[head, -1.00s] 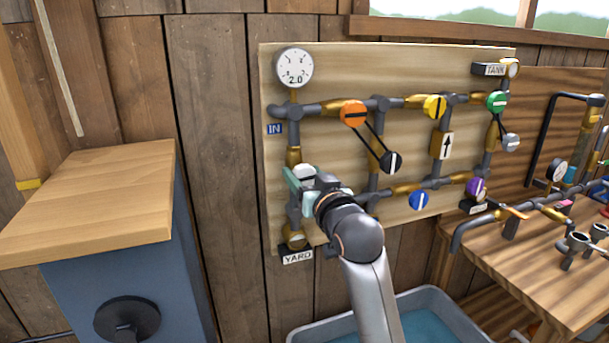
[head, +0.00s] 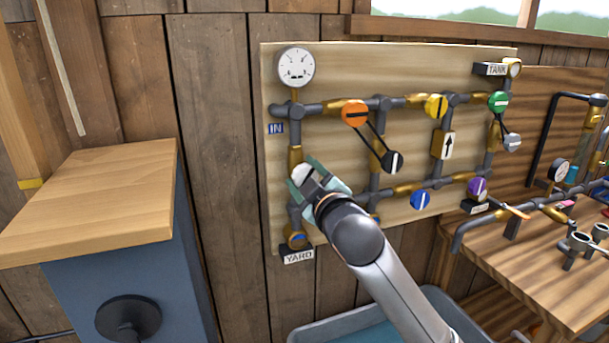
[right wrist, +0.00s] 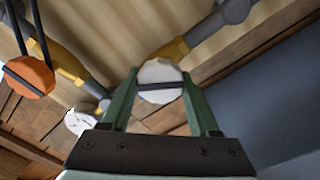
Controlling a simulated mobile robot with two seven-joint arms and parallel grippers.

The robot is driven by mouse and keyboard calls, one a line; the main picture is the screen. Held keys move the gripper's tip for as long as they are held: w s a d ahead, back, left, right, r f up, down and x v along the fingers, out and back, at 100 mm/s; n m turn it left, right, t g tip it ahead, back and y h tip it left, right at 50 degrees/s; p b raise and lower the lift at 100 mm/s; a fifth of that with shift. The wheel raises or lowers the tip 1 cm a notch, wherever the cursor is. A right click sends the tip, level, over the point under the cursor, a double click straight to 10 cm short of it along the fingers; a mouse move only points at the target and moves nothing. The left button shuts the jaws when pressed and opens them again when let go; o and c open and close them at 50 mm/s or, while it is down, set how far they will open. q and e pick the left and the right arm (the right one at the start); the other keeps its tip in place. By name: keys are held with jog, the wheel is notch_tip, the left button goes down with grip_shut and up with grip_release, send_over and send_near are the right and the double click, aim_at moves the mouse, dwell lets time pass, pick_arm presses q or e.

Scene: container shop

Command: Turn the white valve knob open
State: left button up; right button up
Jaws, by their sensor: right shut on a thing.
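The white valve knob (head: 300,173) sits on the left vertical pipe of the pipe board, between the IN and YARD labels. My right gripper (head: 303,177) is shut on it, tilted and covering much of it in the head view. In the right wrist view the white knob (right wrist: 160,73) is between the two green fingers (right wrist: 160,92), with its dark bar running across from finger to finger. The round sight window (head: 297,238) above the YARD label (head: 298,257) shows blue. My left gripper is not in view.
Other knobs on the board (head: 340,75) are orange (head: 355,113), black (head: 392,161), yellow (head: 436,106), blue (head: 420,200), purple (head: 477,187), green (head: 498,102) and grey. A gauge (head: 296,68) is above. A blue cabinet (head: 120,270) stands left, a workbench (head: 540,265) right.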

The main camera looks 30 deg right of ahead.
jog(key=n, duration=0.6)
jog(key=shift+n, duration=0.4)
dwell(0.3)
jog(key=o, duration=1.4)
jog(key=shift+f, duration=0.1)
jog(key=shift+c, duration=0.2)
